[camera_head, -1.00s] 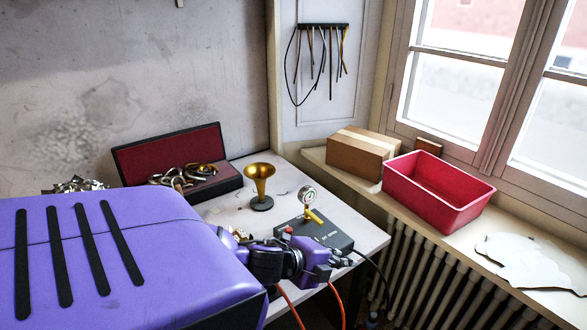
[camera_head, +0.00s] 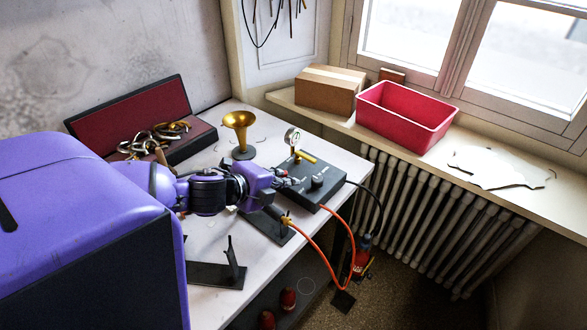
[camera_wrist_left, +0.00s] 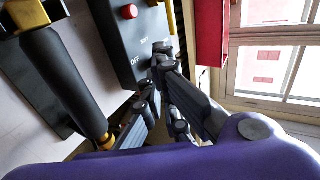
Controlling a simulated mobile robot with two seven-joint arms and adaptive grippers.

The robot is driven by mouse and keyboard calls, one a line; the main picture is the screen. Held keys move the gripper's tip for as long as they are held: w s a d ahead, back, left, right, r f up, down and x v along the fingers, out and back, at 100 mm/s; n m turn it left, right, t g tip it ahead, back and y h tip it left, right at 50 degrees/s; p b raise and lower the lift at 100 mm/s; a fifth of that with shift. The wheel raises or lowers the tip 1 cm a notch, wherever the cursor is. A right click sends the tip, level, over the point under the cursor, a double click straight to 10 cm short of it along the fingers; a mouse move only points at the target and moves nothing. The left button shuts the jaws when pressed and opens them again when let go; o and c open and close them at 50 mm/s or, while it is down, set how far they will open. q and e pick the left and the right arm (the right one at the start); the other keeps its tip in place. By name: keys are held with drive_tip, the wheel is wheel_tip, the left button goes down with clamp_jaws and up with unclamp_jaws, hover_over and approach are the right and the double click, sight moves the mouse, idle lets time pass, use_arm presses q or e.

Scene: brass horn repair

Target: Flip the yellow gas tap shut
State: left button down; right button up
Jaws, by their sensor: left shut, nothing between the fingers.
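The yellow gas tap (camera_head: 306,157) is a short yellow lever on the dark control box (camera_head: 325,192), beside the round pressure gauge (camera_head: 292,137). A yellow part also shows at the top of the left wrist view (camera_wrist_left: 171,16); I cannot tell for certain that it is the tap. My left gripper (camera_head: 294,182) is shut and empty at the box's near-left side, apart from the tap. In the left wrist view its fingers (camera_wrist_left: 160,62) are closed together beside the box face marked OFF. My right gripper is not in view.
A brass horn bell (camera_head: 238,122) stands behind the box. An orange hose (camera_head: 318,252) and a black cable (camera_head: 381,205) hang past the bench edge. A black-handled torch (camera_wrist_left: 62,80) lies close to the gripper. A red bin (camera_head: 405,115) stands on the sill.

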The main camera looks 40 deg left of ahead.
use_arm(q)
drive_tip(key=shift+s+a, duration=0.3)
drive_tip(key=shift+a, duration=0.1)
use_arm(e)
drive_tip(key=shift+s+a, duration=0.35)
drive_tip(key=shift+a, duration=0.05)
use_arm(q)
drive_tip(key=shift+w, duration=0.15)
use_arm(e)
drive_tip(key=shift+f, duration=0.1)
use_arm(q)
drive_tip(key=b+x, duration=0.1)
drive_tip(key=x, duration=0.9)
drive_tip(key=shift+w+f, duration=0.1)
drive_tip(key=w, duration=0.3)
drive_tip(key=shift+d, duration=0.15)
drive_tip(key=shift+w, duration=0.3)
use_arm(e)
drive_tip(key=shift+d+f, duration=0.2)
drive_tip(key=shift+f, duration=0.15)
use_arm(q)
drive_tip(key=shift+w, duration=0.1)
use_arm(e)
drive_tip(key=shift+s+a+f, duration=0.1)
